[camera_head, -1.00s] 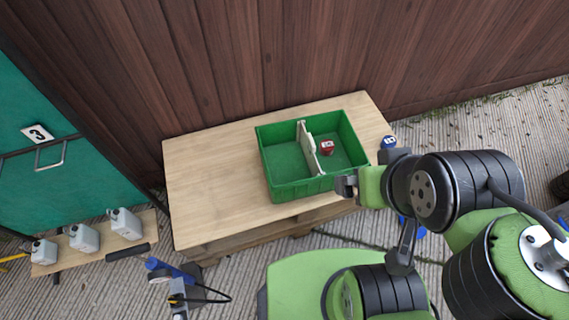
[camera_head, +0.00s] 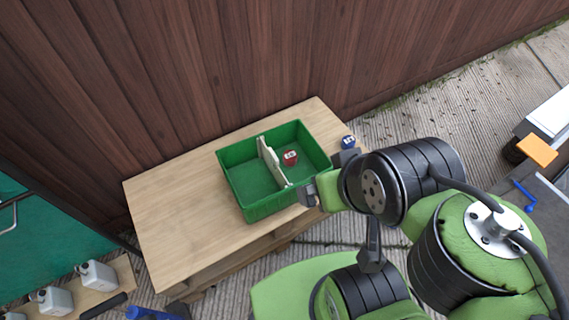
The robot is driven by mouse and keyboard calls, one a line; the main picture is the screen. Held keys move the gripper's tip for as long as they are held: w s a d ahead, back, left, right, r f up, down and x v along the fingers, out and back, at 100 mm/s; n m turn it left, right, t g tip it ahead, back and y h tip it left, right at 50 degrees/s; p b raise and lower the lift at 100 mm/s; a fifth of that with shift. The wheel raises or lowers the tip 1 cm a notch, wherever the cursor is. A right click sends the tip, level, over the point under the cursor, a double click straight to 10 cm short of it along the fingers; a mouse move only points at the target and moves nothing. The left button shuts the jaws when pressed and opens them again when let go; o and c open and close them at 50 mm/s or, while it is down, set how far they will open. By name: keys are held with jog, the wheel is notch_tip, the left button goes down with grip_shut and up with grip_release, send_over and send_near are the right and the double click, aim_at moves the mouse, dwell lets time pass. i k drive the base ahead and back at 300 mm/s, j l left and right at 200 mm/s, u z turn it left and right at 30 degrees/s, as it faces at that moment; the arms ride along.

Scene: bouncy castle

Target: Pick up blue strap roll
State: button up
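The blue strap roll (camera_head: 348,142) is a small blue piece with a white label, at the right end of the wooden table (camera_head: 165,215). My gripper (camera_head: 322,174) is at the table's right front side, with its two dark fingers spread apart and nothing seen between them. One finger is by the corner of the green crate, the other just below the blue roll in the picture. Whether that finger touches the roll cannot be told. The arm hides part of the table's right end.
The green crate (camera_head: 228,168) stands on the table, with a pale divider (camera_head: 270,162) and a red strap roll (camera_head: 290,157) in its right compartment. A wooden wall rises behind. Grey canisters (camera_head: 97,274) stand at lower left. The table's left part is clear. A bench with an orange block (camera_head: 537,151) is at right.

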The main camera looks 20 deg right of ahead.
aim_at(349, 141)
jog(key=i+l+u, duration=0.15)
jog(key=l+u, duration=0.2)
jog(key=l, duration=0.25)
jog(key=l+u, duration=0.35)
jog(key=l, duration=0.2)
jog(key=l+u, duration=0.4)
jog(key=l, duration=0.25)
